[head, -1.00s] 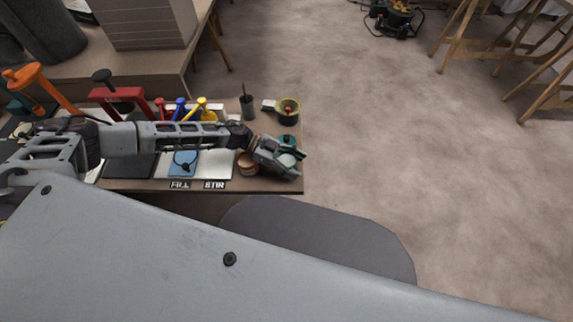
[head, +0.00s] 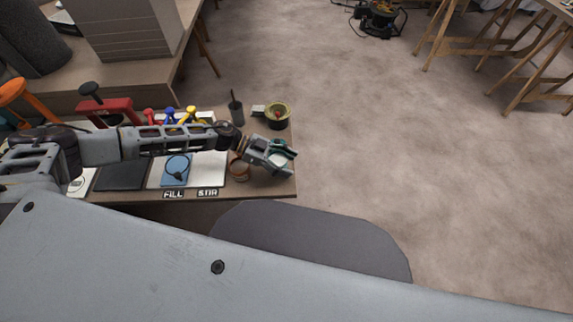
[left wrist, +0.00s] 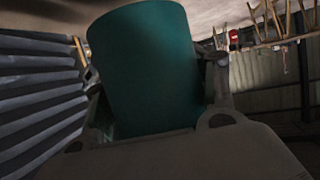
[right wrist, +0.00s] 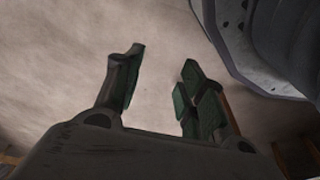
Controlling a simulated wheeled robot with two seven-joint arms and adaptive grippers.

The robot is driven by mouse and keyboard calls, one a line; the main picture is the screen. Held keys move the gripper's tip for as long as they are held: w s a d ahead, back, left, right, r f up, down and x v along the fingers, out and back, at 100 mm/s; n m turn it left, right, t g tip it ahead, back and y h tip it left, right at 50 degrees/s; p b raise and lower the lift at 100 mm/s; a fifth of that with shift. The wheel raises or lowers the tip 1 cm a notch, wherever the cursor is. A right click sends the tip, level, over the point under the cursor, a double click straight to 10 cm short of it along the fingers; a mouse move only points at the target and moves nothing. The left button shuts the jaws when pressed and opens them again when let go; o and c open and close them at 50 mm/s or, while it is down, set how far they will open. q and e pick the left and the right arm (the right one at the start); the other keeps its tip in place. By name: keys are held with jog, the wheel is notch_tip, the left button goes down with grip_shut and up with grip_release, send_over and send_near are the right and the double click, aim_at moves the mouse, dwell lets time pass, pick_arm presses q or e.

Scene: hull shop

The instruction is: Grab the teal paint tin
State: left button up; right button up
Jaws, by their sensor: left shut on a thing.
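The teal paint tin shows large and close in the left wrist view (left wrist: 150,70), between the two fingers. In the head view, my left gripper (head: 277,155) is at the right end of the workbench, shut on the tin, with a pale round top showing between its fingers. The fingers and wrist hide much of the tin there. I cannot tell whether its base touches the bench. In the right wrist view, my right gripper (right wrist: 160,65) is open and empty, with bare floor beyond it.
A copper-brown tin (head: 239,172) stands close left of the left gripper. A tape roll (head: 277,117) and a dark cup with a stick (head: 236,113) stand behind. FILL (head: 173,194) and STIR (head: 207,192) labels mark the bench's front edge. Open floor lies to the right.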

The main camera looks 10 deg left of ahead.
pick_arm(q)
jog(key=shift+r+p, duration=0.9)
jog(key=shift+r, duration=2.7)
pick_arm(e)
notch_tip(320, 180, down, 5)
jog(key=s+d, duration=0.2)
jog(key=shift+s, duration=0.3)
